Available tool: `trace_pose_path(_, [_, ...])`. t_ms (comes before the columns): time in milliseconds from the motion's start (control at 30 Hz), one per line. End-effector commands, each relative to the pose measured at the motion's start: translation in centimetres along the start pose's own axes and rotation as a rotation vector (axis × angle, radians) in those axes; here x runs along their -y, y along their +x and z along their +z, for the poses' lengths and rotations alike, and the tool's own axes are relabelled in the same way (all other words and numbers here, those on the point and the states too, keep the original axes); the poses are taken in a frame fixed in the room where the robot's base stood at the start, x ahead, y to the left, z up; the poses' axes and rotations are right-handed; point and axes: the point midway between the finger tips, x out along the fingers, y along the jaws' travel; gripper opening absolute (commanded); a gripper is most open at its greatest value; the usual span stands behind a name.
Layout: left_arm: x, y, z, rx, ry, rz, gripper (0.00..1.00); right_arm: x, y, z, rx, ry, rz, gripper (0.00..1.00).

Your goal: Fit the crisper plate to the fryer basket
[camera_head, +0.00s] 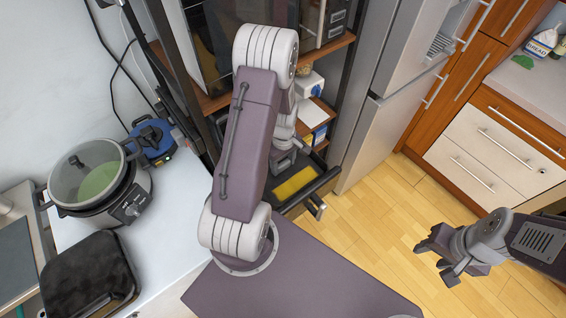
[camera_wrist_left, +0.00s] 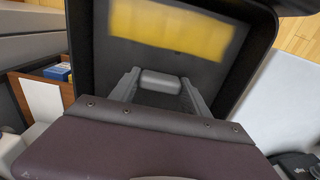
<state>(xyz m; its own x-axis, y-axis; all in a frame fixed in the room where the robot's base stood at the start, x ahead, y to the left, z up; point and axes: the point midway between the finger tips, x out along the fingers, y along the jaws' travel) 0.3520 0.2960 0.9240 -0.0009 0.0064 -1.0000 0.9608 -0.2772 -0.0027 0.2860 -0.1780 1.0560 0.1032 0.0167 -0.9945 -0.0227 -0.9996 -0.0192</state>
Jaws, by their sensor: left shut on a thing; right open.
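The black fryer basket (camera_head: 327,180) has rounded corners and a handle at its lower right in the head view. It also shows in the wrist view (camera_wrist_left: 262,52), around my left fingers. A yellow patch lies on its inside; I cannot tell whether it is a reflection. My left gripper (camera_head: 287,165) is down at the basket, partly hidden by my arm. In the wrist view its fingers (camera_wrist_left: 160,85) close on a small grey block, seemingly the crisper plate's grip. The plate's outline and seating cannot be told. My right gripper (camera_head: 434,262) is open and empty over the floor.
A shelf unit (camera_head: 318,55) and a fridge (camera_head: 385,90) stand behind the basket. A cooker with a glass lid (camera_head: 95,178), a blue item (camera_head: 152,140) and a black appliance (camera_head: 88,275) are on the white counter at left. Wooden floor (camera_head: 375,215) is clear at right.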

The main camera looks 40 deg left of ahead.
Motion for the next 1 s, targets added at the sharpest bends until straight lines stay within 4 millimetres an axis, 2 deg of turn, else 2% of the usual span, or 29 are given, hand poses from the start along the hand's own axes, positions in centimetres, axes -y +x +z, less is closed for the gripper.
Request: trace_pose_path(1000, [0.0, 5.3, 0.0, 0.000, 0.000, 0.000, 0.00, -0.1, 4.2, 0.4, 0.000, 0.000, 0.000, 0.45])
